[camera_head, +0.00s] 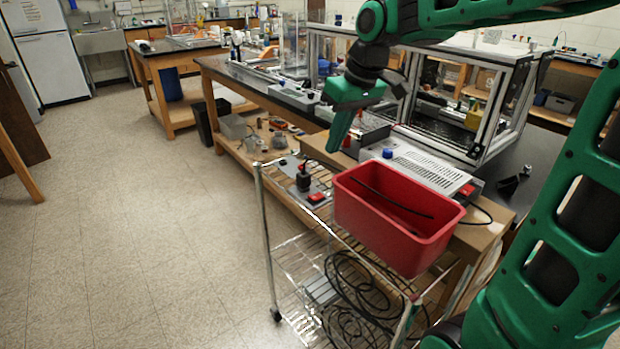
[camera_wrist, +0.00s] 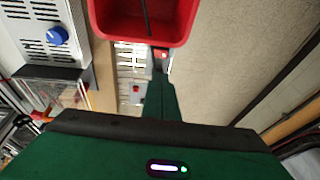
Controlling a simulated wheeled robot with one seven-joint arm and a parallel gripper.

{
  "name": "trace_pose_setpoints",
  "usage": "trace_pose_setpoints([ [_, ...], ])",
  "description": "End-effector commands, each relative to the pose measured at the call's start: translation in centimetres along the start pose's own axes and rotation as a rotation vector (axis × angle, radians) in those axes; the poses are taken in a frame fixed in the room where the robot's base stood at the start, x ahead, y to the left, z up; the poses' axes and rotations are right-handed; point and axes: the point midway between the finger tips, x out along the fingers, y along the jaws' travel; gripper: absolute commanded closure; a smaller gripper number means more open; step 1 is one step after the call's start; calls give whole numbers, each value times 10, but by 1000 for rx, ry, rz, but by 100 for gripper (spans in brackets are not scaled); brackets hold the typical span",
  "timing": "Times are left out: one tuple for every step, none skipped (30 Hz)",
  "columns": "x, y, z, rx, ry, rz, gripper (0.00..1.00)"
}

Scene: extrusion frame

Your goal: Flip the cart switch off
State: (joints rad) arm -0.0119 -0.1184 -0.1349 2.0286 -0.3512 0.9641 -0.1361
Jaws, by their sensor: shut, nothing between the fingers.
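The cart (camera_head: 262,205) is a chrome wire shelf unit in the middle of the head view. On its top shelf lies a grey plate with a small red switch (camera_head: 316,198) beside a black upright handle (camera_head: 303,178). Which way the switch is set is too small to tell. In the wrist view a red switch-like spot (camera_wrist: 160,54) shows just beyond the tip of my gripper. My green gripper (camera_head: 333,149) is shut and empty, pointing down above and behind the cart's top shelf. It appears apart from the switch. In the wrist view my gripper (camera_wrist: 160,52) partly hides the plate.
A red bin (camera_head: 385,225) stands right of the switch on the cart. Behind it is a grey instrument with a blue knob (camera_head: 388,153). Black cables (camera_head: 365,295) lie coiled on the lower shelf. A wooden bench (camera_head: 250,150) runs behind. The floor at left is clear.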

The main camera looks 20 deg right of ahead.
Motion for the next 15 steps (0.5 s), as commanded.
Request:
trace_pose_setpoints([
  [0,-1,0,-1,0,0,100],
  [0,-1,0,-2,0,0,100],
  [0,-1,0,-2,0,-1,100],
  [0,-2,-1,-2,0,-1,100],
  [0,-2,-1,-3,0,-1,100],
  [0,-2,-1,-3,0,-1,100],
  [0,-2,-1,-3,0,-1,100],
  [0,-2,-1,-3,0,-1,100],
  [1,-2,-1,-4,0,-1,100],
  [1,-3,-1,-4,-1,-1,100],
  [2,-3,-1,-4,-1,-1,100],
  [4,-3,-1,-4,-2,-2,100],
  [6,-3,-1,-4,-2,-2,100],
  [9,-3,-1,-4,-2,-2,100],
  [13,-3,-1,-4,-2,-2,100],
])
